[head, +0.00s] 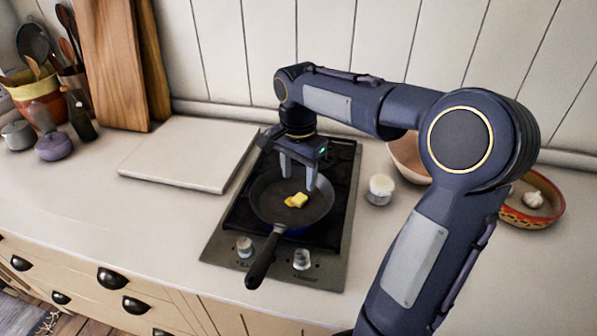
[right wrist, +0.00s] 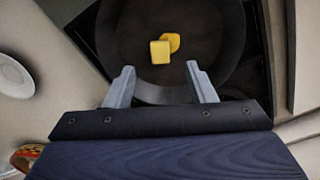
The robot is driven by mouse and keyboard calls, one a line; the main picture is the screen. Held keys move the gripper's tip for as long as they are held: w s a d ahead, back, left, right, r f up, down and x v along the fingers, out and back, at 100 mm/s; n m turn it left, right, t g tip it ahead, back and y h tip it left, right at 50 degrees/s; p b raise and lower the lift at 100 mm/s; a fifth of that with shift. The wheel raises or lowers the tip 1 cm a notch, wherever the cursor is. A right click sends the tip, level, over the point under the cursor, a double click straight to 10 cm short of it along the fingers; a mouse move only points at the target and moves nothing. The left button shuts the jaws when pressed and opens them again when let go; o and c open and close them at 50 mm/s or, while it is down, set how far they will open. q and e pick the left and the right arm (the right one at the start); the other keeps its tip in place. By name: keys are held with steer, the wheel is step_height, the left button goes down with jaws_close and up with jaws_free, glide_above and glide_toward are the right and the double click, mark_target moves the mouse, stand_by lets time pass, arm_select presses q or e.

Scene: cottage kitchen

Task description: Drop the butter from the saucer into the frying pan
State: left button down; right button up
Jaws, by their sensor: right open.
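The black frying pan (head: 268,214) stands on the cooktop with its handle towards the front. Two yellow pieces of butter (head: 298,200) lie in the pan, touching or overlapping. They also show in the right wrist view (right wrist: 160,52) on the dark pan floor (right wrist: 195,28). My right gripper (head: 299,186) is above the back part of the pan, pointing down. It is open and empty, its fingers apart, with the butter beyond the fingertips. My left gripper is not in view.
The cooktop (head: 219,246) has two knobs at its front. A white board (head: 185,150) lies to its left. A small white jar (head: 380,189) and a pinkish bowl (head: 405,158) are to its right, near my arm. A patterned dish (head: 540,212) holds garlic.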

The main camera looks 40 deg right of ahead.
steer(key=shift+r, duration=0.1)
step_height(320, 180, up, 8)
steer(key=shift+f+p, duration=0.2)
steer(key=shift+p, duration=0.1)
stand_by(0.5)
